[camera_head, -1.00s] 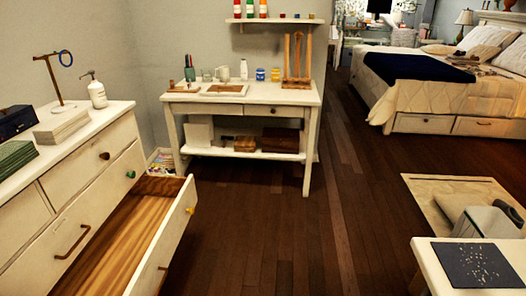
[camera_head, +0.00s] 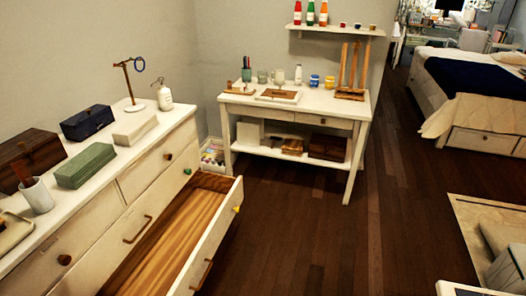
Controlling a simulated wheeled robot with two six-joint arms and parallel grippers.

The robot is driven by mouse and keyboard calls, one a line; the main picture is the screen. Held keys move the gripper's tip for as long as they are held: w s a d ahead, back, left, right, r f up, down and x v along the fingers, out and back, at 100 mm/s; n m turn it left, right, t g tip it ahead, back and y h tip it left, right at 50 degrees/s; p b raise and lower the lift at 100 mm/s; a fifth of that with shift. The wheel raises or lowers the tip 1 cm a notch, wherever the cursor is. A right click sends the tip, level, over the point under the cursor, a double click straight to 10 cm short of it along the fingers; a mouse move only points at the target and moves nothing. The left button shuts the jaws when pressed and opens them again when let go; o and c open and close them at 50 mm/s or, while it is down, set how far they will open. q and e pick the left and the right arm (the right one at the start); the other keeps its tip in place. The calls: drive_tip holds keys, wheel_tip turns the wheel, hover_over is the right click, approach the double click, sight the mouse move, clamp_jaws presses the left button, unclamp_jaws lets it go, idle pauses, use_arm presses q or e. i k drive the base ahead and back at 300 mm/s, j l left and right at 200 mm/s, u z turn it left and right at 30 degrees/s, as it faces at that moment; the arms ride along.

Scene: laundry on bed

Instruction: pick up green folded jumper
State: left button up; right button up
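A dark blue box (camera_head: 87,122) stands behind the green bundle. Neither of my grippers is in view.
The dresser's drawer (camera_head: 190,225) is pulled out over the floor. A cup with brushes (camera_head: 37,194) and a brown wooden box (camera_head: 30,155) stand left of the green bundle. A side table (camera_head: 300,103) stands behind. The dark floor (camera_head: 310,235) is clear.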

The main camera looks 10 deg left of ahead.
sight(77, 172)
drive_tip(key=u, duration=1.6)
drive_tip(key=i+l, duration=0.05)
